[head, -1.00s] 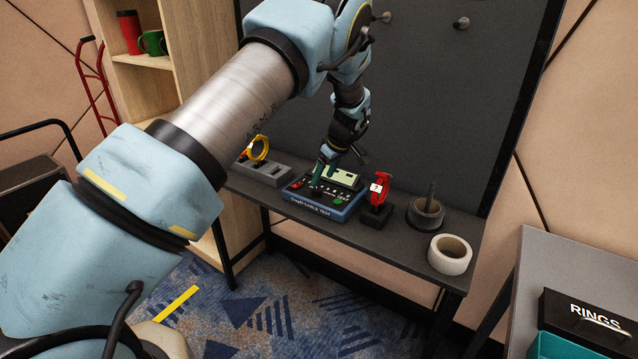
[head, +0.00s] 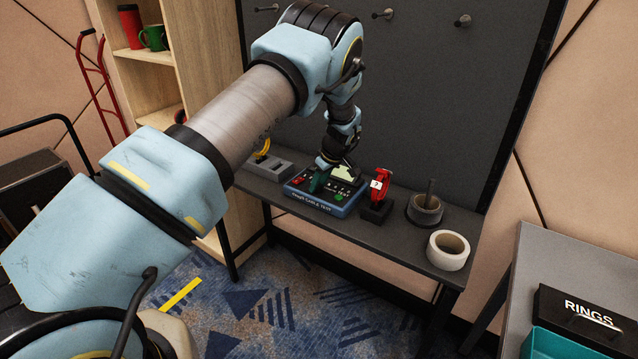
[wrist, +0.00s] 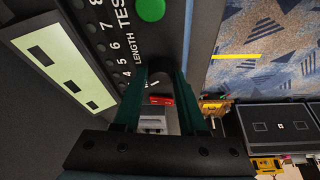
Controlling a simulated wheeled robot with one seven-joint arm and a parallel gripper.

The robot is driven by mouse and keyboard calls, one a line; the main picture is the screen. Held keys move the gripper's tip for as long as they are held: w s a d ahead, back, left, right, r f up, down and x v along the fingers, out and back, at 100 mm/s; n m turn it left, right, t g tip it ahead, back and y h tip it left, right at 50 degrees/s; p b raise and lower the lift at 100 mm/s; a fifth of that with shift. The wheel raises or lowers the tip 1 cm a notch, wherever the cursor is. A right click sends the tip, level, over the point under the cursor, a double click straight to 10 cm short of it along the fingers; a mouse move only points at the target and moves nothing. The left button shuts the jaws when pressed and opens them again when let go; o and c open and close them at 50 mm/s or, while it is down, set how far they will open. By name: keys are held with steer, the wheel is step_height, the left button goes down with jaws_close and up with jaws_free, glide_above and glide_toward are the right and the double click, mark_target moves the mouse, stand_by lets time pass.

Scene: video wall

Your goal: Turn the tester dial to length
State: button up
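The cable tester (head: 328,205) is a blue-edged box with a dark face on the shelf. Its face fills the left of the wrist view, with a pale display (wrist: 62,62), a green button (wrist: 150,9), a column of numbers and the words LENGTH and TEST. My gripper (head: 320,185) points down over the tester's face. In the wrist view its two green fingers (wrist: 160,82) stand apart beside the LENGTH label. A dark, knob-like part with a pale mark shows between the tips; it looks like the dial. I cannot tell whether the fingers touch it.
A red tool on a black stand (head: 378,196) is close right of the tester, and a grey block with a yellow part (head: 265,168) is to its left. A dark spool (head: 425,209) and a white tape roll (head: 448,250) stand farther right. The wall panel is behind.

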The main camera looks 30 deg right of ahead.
jaws_close()
steer(key=shift+m+b, duration=0.3)
steer(key=shift+b, duration=0.1)
steer(key=m+h+b, duration=0.1)
steer(key=m+b, duration=0.1)
steer(key=shift+a+f+m+b, duration=0.1)
steer(key=shift+f+m+b, duration=0.05)
steer(key=shift+m+b, duration=0.15)
steer(key=m+h+b, duration=0.1)
steer(key=m+b, duration=0.1)
steer(key=m, duration=0.1)
steer(key=shift+a+m+h, duration=0.1)
steer(key=shift+m+h, duration=0.2)
steer(key=shift+m, duration=0.1)
steer(key=m+h+b, duration=0.1)
steer(key=m, duration=0.2)
steer(key=shift+w+a, duration=0.1)
steer(key=shift+a, duration=0.05)
steer(key=shift+r+m+g+h, duration=0.1)
steer(key=shift+m+g+h, duration=0.25)
steer(key=shift+m, duration=0.65)
steer(key=shift+r+m+g+h, duration=0.1)
steer(key=shift+m+g+h, duration=0.25)
steer(key=shift+m, duration=0.65)
steer(key=shift+o, duration=2.4)
jaws_free()
